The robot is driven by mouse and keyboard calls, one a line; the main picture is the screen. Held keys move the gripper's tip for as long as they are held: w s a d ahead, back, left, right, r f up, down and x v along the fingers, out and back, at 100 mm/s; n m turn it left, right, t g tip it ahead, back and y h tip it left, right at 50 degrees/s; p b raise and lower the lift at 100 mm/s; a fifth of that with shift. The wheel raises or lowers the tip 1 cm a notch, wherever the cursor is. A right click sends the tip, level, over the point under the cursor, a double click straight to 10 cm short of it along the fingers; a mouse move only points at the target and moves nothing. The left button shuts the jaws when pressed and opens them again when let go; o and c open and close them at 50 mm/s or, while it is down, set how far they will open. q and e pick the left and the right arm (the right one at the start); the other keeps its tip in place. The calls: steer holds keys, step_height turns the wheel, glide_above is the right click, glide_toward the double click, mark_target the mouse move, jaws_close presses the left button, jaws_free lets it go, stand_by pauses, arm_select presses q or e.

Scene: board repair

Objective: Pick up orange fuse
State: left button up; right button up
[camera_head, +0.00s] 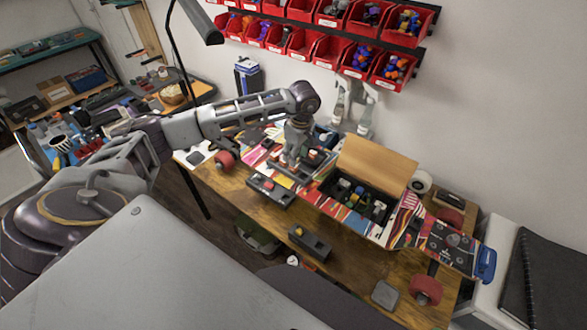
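A colourful skateboard-shaped board (345,213) lies across the wooden table, with an open box (345,196) of dark compartments set into it and its tan lid raised. Small parts sit inside the box, but I cannot make out an orange fuse for certain. A dark block (268,190) with a small red or orange part on it lies at the board's front edge. My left gripper (290,165) points down over the left part of the board, left of the box. Its fingers are too small and dark to show whether they are open or hold anything. My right gripper is out of view.
Another dark block (310,242) lies on the bare front part of the wooden table (345,262). A grey flat piece (385,294) lies near the right front. Red bins (330,48) hang on the back wall, and a lamp arm stands behind my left arm.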

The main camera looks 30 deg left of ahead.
mark_target(293, 170)
arm_select(q)
steer(key=shift+f, duration=0.1)
steer(key=shift+s+f+p, duration=0.15)
steer(key=shift+f+p, duration=0.35)
steer(key=shift+f, duration=0.35)
steer(key=shift+a+f+p, duration=0.15)
steer(key=shift+f+p, duration=0.05)
steer(key=shift+f, duration=0.65)
steer(key=shift+a+f+p, duration=0.1)
steer(key=shift+f+p, duration=0.1)
steer(key=shift+f, duration=0.6)
steer(key=c, duration=0.9)
